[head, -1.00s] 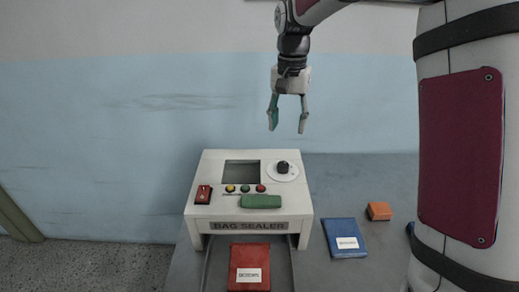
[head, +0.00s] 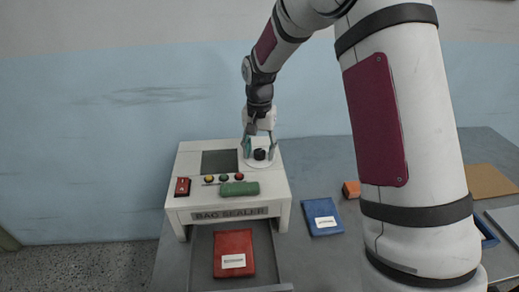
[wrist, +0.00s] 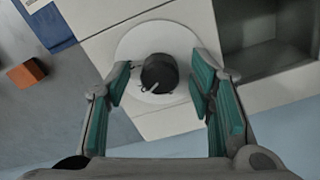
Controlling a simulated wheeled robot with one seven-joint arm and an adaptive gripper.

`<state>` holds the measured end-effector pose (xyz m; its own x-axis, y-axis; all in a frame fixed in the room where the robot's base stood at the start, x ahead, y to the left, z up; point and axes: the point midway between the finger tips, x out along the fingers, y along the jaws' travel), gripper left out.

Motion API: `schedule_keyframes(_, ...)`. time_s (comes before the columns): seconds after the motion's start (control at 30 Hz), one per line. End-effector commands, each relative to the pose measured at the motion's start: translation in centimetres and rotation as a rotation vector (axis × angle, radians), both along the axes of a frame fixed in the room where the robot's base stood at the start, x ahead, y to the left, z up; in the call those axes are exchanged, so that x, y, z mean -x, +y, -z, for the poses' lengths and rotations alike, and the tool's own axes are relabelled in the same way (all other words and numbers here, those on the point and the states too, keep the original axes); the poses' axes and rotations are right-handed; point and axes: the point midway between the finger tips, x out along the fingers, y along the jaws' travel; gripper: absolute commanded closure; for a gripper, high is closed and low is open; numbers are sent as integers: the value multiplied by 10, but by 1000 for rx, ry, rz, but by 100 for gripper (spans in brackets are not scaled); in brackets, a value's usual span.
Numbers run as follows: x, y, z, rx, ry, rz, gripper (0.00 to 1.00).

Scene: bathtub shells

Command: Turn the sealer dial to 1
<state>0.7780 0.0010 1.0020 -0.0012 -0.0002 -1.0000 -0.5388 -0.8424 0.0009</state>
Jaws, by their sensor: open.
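The bag sealer (head: 183,216) is a white box on the grey table with a dark window in its top. Its black dial (head: 259,154) sits on a round white plate at the top right. In the wrist view the dial (wrist: 159,73) lies between the finger pads, with clear gaps on both sides. A small white mark shows on the knob's lower left; I cannot read any numbers on the plate. My gripper (head: 260,150) is open and empty, pointing down over the dial, with its fingers on either side of it.
The sealer also has a red switch (head: 182,187), several coloured buttons and a green block (head: 239,188). A red packet (head: 233,247) lies in front in its tray. A blue packet (head: 322,217) and orange block (head: 351,189) lie to the right.

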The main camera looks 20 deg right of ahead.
Motion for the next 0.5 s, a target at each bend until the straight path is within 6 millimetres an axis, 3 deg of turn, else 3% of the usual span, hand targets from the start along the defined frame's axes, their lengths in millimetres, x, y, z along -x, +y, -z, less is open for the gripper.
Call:
schedule_keyframes(0.33, 0, 0, 3, 0, -1, 0, 53)
schedule_keyframes(0.5, 0, 0, 3, 0, -1, 0, 92)
